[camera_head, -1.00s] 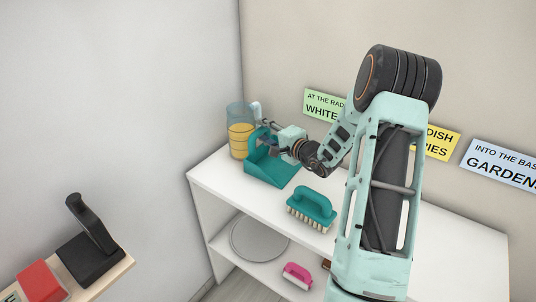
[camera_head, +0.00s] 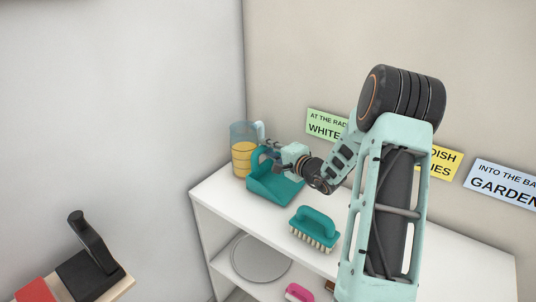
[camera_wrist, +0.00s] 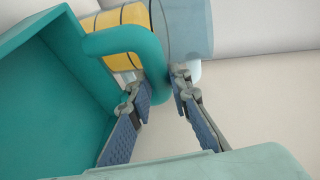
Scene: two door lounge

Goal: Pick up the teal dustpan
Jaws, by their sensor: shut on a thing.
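The teal dustpan (camera_head: 270,192) is at the left end of the white shelf's top, and its base appears to rest there. Its pan fills the left of the wrist view (camera_wrist: 45,110), and its looped handle (camera_wrist: 125,42) curves down between the fingers. My gripper (camera_head: 271,167) reaches in from the right and is shut on the handle. In the wrist view my gripper (camera_wrist: 157,84) has one finger on each side of the handle. The arm partly hides the handle in the head view.
A clear jug (camera_head: 240,152) with yellow contents stands close behind the dustpan. A teal brush (camera_head: 315,224) lies in front of it on the white shelf (camera_head: 365,262). A grey round plate (camera_head: 261,259) and a pink brush (camera_head: 298,292) are on the lower shelf. Walls stand behind and left.

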